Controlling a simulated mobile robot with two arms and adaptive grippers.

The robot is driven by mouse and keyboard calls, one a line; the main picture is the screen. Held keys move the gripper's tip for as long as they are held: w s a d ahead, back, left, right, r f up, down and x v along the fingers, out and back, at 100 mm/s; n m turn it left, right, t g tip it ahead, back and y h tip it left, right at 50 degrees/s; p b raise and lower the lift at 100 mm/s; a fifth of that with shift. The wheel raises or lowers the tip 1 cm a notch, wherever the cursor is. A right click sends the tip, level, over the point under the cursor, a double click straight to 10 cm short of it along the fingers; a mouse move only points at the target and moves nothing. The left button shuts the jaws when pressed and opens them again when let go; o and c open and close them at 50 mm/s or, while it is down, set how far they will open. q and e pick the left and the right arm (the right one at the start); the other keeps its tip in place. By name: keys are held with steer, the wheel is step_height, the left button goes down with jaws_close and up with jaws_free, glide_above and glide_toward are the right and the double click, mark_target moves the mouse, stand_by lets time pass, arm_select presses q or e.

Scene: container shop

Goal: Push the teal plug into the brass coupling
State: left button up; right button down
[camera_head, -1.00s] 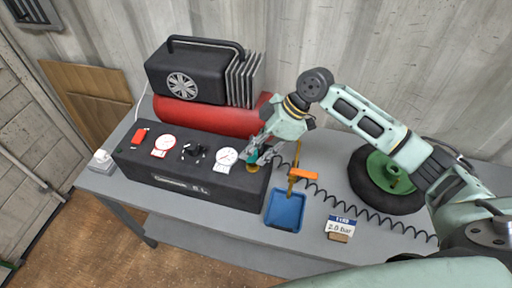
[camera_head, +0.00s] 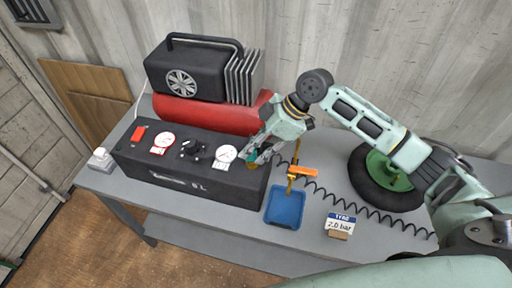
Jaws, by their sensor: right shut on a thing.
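The teal plug (camera_head: 253,157) is in my right gripper (camera_head: 256,158), at the right end of the black control box. The fingers are shut on the plug and hide most of it. The brass coupling (camera_head: 252,167) shows as a small yellowish patch on the box, directly under the plug. The plug is at the coupling, but I cannot tell how far in it sits. My left gripper is not in view.
The black box (camera_head: 205,184) carries two dials, a black knob and a red switch (camera_head: 139,135). The red-tanked compressor (camera_head: 210,115) stands behind it. A blue tray (camera_head: 285,208), an orange-topped stand (camera_head: 303,171), a pressure card (camera_head: 341,222), a coiled hose and a wheel (camera_head: 384,180) lie to the right.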

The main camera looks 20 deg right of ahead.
steer(key=shift+s+f, duration=0.35)
steer(key=shift+f, duration=0.35)
steer(key=c, duration=1.8)
jaws_free()
steer(key=o, duration=0.4)
steer(key=shift+w, duration=0.45)
steer(key=shift+r, duration=0.1)
steer(key=shift+s, duration=0.15)
steer(key=shift+r, duration=0.2)
steer(key=v, duration=1.1)
steer(key=shift+d+r, duration=0.25)
